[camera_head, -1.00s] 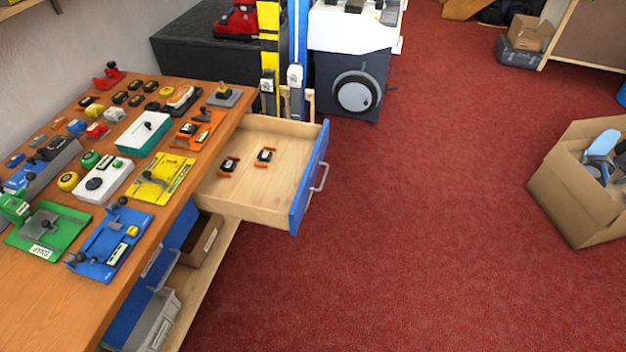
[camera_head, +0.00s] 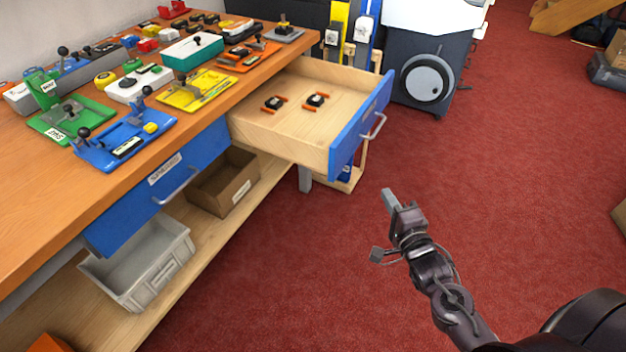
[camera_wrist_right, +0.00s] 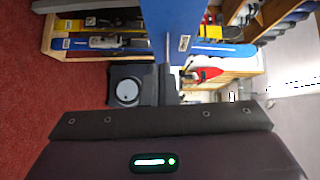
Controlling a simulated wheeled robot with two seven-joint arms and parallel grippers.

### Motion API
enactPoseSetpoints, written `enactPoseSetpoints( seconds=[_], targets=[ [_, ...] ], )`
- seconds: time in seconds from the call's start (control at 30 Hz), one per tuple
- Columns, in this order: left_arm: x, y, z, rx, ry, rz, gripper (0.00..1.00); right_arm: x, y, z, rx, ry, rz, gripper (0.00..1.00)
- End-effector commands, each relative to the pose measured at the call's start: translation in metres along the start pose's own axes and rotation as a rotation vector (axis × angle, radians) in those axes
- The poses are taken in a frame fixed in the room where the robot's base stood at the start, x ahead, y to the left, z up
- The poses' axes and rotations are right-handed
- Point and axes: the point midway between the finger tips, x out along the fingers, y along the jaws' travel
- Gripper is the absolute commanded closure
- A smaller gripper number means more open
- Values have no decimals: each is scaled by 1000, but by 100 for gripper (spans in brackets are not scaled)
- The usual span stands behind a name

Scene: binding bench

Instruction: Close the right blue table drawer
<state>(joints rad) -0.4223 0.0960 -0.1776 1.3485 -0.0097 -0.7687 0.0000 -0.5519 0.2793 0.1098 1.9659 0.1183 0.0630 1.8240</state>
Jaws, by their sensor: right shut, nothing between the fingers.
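The right blue table drawer (camera_head: 361,124) is pulled well out of the wooden bench, with its blue front and metal handle (camera_head: 376,127) facing the open floor. Two small black and orange items (camera_head: 273,103) lie inside it. My right gripper (camera_head: 388,200) is shut and empty, below and to the right of the drawer front in the head view, apart from it. In the right wrist view a blue panel (camera_wrist_right: 172,22), seemingly the drawer front, shows beyond the fingers (camera_wrist_right: 163,85). My left gripper is out of view.
The closed left drawer (camera_head: 165,190) sits under the bench top (camera_head: 40,210). A grey bin (camera_head: 150,272) and a cardboard box (camera_head: 222,185) stand on the lower shelf. A dark machine (camera_head: 430,75) stands behind the drawer. Red floor beside the drawer is clear.

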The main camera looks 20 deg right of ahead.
Motion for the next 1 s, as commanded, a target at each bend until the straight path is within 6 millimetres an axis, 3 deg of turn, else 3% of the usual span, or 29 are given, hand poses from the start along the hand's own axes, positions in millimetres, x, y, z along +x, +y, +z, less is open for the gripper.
enactPoseSetpoints(
  seconds=[0.1, 0.27, 0.7, 1.0],
  targets=[
    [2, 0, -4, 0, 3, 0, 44, 2, -15, 0, 51, -5, -47, 100],
    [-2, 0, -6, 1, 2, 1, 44, 17, -20, 0, 60, -6, -52, 100],
    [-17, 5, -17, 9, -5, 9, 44, 101, -24, 0, 56, -5, -51, 100],
    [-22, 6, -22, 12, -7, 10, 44, 126, -25, 26, 59, -5, -48, 100]
  ],
)
